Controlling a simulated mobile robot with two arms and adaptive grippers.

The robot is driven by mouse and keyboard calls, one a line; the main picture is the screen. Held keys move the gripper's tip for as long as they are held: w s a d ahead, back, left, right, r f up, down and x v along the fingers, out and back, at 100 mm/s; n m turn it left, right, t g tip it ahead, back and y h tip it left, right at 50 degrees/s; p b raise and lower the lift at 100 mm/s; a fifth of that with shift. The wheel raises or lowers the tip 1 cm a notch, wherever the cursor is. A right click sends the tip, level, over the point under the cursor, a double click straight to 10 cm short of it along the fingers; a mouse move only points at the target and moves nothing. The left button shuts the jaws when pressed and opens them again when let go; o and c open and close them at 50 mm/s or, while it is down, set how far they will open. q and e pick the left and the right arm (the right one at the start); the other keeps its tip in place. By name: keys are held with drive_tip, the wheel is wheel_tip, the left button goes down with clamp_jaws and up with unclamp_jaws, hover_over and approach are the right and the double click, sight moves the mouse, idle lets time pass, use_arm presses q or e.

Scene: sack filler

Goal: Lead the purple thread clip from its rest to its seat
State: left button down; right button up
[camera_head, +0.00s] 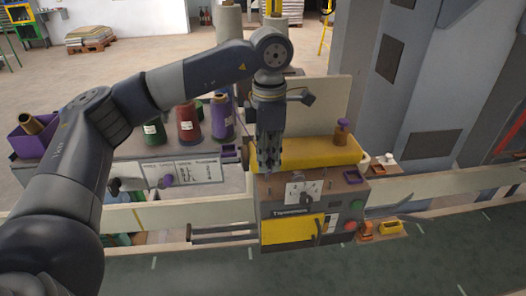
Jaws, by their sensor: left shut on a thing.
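My left gripper (269,165) points down over the left end of the yellow guard, above the grey sewing head (300,190). Its fingers are closed together on a small thing, taken to be the purple thread clip, which the fingers hide. A purple thread cone (222,120) stands on the shelf to the left of the gripper. I cannot tell which is the seat. My right gripper is not in view.
Red (188,122) and dark (153,125) cones stand left of the purple one. A purple bin (32,137) is at far left. Green and red buttons (350,226) face front. A grey column rises at right.

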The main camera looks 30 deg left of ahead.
use_arm(q)
drive_tip(key=shift+f+b, duration=1.1)
drive_tip(key=shift+f, duration=0.65)
drive_tip(key=shift+f+b, duration=0.5)
drive_tip(key=shift+f, duration=0.05)
